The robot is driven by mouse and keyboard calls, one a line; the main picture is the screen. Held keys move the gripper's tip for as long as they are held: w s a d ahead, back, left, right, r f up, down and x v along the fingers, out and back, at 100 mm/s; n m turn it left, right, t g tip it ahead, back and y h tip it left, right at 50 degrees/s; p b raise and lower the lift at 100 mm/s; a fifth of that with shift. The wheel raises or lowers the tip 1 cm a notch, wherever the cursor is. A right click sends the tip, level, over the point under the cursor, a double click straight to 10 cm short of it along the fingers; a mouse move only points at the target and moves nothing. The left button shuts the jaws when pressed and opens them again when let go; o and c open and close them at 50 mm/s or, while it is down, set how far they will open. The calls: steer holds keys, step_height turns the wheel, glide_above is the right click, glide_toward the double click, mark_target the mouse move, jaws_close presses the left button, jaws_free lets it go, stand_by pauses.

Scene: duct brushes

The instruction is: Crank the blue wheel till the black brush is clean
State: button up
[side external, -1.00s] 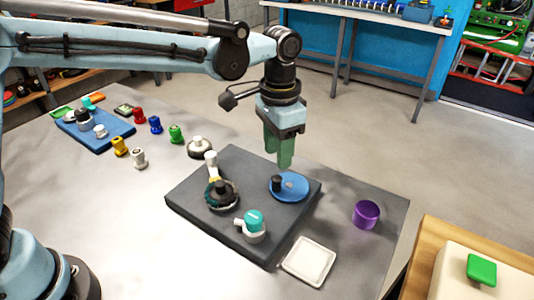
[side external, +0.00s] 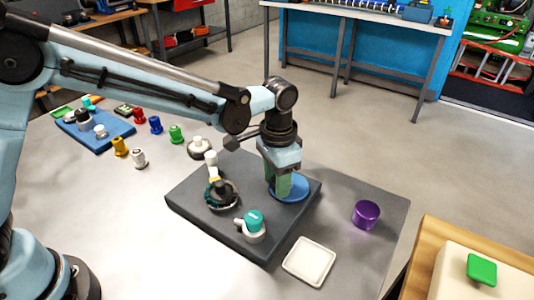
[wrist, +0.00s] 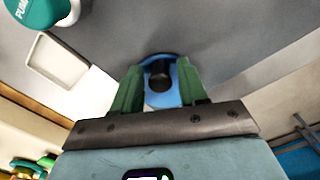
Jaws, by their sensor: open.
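The blue wheel (side external: 294,187) lies flat on the dark grey block, partly hidden by my gripper in the side view. In the wrist view the wheel (wrist: 158,97) shows between my fingers, with its dark upright knob (wrist: 160,74) in the gap. My gripper (side external: 281,192) points down at the wheel with its green fingers apart. I cannot tell whether the fingers touch the knob. The black brush (side external: 221,195) is a round dark piece on the same block, left of the wheel. A white part with a yellowish section stands behind it.
A teal-capped pump (side external: 253,222) stands at the block's front. A white square tray (side external: 309,261) and purple cup (side external: 366,214) lie to the right. Several coloured pegs and a blue tray (side external: 97,137) are at the back left. A green button (side external: 481,269) is at far right.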

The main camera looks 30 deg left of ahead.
steer(key=c, duration=0.6)
steer(key=shift+s+d, duration=0.2)
steer(key=shift+d, duration=0.45)
steer(key=shift+c, duration=0.2)
steer(key=shift+d, duration=0.1)
steer(key=shift+d, duration=0.2)
steer(key=shift+w+d, duration=0.15)
steer(key=shift+d, duration=0.2)
